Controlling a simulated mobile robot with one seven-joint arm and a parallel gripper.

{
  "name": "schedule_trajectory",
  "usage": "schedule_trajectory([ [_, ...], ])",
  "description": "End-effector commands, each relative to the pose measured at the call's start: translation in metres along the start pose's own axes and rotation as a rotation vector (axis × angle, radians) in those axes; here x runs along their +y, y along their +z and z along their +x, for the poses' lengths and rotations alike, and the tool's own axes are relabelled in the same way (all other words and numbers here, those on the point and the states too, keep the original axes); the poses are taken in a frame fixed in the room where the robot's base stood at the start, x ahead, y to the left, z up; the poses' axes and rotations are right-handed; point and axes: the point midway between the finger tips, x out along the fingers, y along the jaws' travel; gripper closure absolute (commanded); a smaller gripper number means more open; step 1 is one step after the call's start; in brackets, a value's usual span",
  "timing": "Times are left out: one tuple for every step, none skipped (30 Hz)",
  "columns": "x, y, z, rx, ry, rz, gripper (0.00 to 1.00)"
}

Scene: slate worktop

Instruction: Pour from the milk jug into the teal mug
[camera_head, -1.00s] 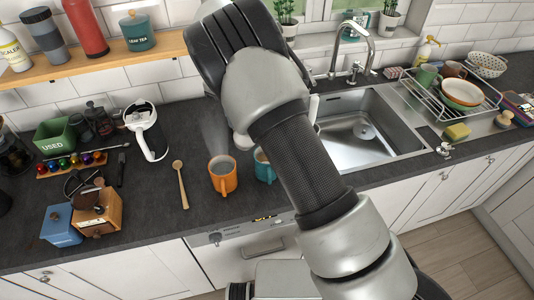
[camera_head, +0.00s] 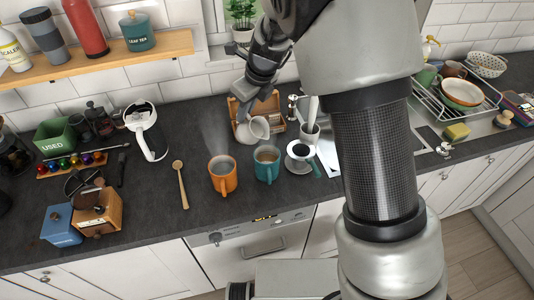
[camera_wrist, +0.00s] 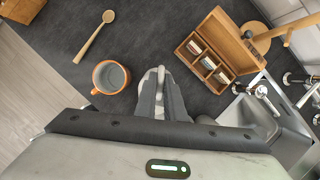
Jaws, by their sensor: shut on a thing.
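The teal mug (camera_head: 267,165) stands upright on the dark worktop in the head view; what is inside is hard to make out. I do not see it in the wrist view. My gripper (camera_head: 260,98) is shut on the pale milk jug (camera_head: 246,132), just behind and slightly left of the teal mug. The jug looks tilted, with its mouth toward the right and the camera. I cannot tell how high it is above the worktop. In the wrist view my gripper's fingers (camera_wrist: 160,95) hide most of the jug. No milk stream shows.
A steaming orange mug (camera_head: 223,178) stands just left of the teal mug. A wooden box (camera_head: 277,108) is behind the jug. A dark-topped white cup (camera_head: 299,152) and a utensil pot (camera_head: 310,132) stand to the right. A wooden spoon (camera_head: 181,184) lies left.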

Motion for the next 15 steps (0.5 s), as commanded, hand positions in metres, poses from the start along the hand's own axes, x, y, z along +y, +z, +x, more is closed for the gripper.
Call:
schedule_trajectory([
  [0.0000, 0.0004, -0.0004, -0.003, 0.000, 0.000, 1.00],
  [-0.0001, 0.0004, -0.0006, -0.005, 0.000, 0.000, 1.00],
  [-0.0001, 0.0004, -0.0010, -0.008, 0.000, -0.001, 1.00],
  [-0.0001, 0.0003, -0.0013, -0.010, 0.000, -0.001, 1.00],
  [-0.0001, 0.0003, -0.0015, -0.011, 0.000, -0.001, 1.00],
  [-0.0001, 0.0003, -0.0018, -0.014, 0.000, 0.000, 1.00],
  [0.0000, 0.0002, -0.0019, -0.016, 0.000, 0.000, 1.00],
  [0.0000, 0.0002, -0.0020, -0.017, 0.001, 0.000, 1.00],
  [0.0001, 0.0001, -0.0020, -0.020, 0.001, 0.001, 1.00],
  [0.0001, 0.0001, -0.0021, -0.021, 0.001, 0.001, 1.00],
  [0.0001, 0.0000, -0.0022, -0.023, 0.001, 0.001, 1.00],
  [0.0002, -0.0001, -0.0024, -0.025, 0.001, 0.001, 1.00],
  [0.0002, -0.0003, -0.0026, -0.027, 0.001, 0.000, 1.00],
  [0.0002, -0.0003, -0.0029, -0.029, 0.000, 0.000, 1.00],
  [0.0001, -0.0004, -0.0032, -0.031, 0.000, -0.001, 1.00],
])
